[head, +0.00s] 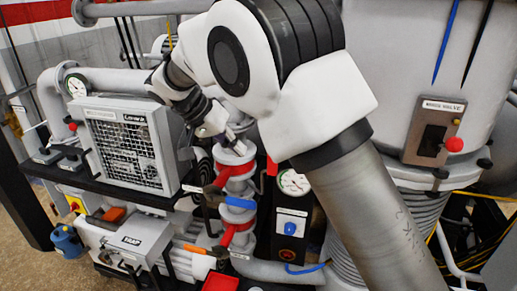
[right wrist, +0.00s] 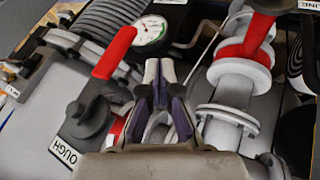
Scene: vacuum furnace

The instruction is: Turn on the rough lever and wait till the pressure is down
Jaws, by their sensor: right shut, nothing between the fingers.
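The rough lever (right wrist: 115,52) has a long red handle and slants up to the right from a dark pivot in the right wrist view. A white plate reading ROUGH (right wrist: 63,150) is beside its base. My right gripper (right wrist: 160,68) is shut and empty, just right of the red handle, with a visible gap between them. A round white gauge (right wrist: 150,33) lies beyond the fingertips; its needle is too small to read. In the head view the right gripper (head: 232,141) hangs over the pipework, left of the gauge (head: 293,182). My left gripper is not in view.
A pipe with red-banded flanges (right wrist: 237,75) stands close on the right of the gripper. In the head view a grey fan box (head: 128,148) is at left, and a panel with a red-knobbed switch (head: 436,132) is on the large vessel at right. Space around the gripper is tight.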

